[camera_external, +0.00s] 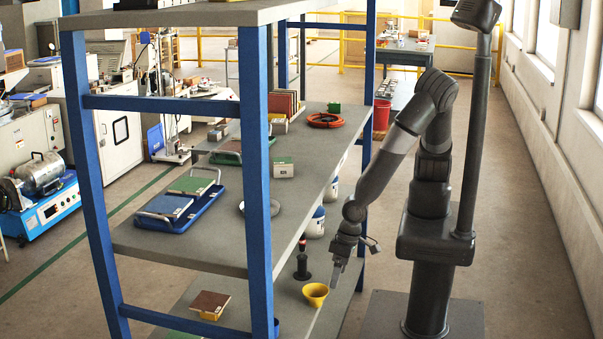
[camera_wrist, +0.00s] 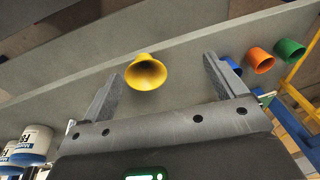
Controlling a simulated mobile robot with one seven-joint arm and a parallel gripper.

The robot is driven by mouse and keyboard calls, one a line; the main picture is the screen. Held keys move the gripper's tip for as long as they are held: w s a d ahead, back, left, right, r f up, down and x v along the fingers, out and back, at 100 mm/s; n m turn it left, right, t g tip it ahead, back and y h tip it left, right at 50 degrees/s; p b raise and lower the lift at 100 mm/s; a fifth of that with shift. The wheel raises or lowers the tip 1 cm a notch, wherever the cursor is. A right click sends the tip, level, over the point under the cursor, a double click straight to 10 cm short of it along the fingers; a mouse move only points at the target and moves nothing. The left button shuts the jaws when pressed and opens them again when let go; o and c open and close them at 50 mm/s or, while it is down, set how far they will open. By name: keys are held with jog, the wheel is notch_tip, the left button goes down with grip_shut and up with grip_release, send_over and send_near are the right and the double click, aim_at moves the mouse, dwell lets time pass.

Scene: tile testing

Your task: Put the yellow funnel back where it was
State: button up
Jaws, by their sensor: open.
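The yellow funnel (camera_external: 316,293) sits on the lower shelf, near its aisle-side edge, with its wide mouth facing up. It also shows in the wrist view (camera_wrist: 146,72), ahead of and between my two fingers, nearer the left one. My gripper (camera_external: 335,273) reaches in over the lower shelf, just above and to the right of the funnel. It is open, and its fingers (camera_wrist: 162,68) are spread wide with nothing between the pads. I cannot tell the exact gap between fingertips and funnel.
The lower shelf (camera_external: 240,296) also holds a dark stand (camera_external: 302,262) and a brown tile (camera_external: 210,302). The middle shelf (camera_external: 200,242) and blue post (camera_external: 257,190) limit room.

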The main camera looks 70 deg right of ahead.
aim_at(326, 293)
jog(key=shift+w+d+f+t+h, duration=0.35)
jog(key=shift+w+d+f+t, duration=0.3)
jog(key=shift+w+d, duration=0.15)
jog(key=shift+w+d+f+t+h, duration=0.35)
jog(key=shift+w+d+f+t, duration=0.25)
jog(key=shift+d, duration=0.2)
jog(key=shift+w, duration=0.1)
jog(key=shift+x, duration=5.35)
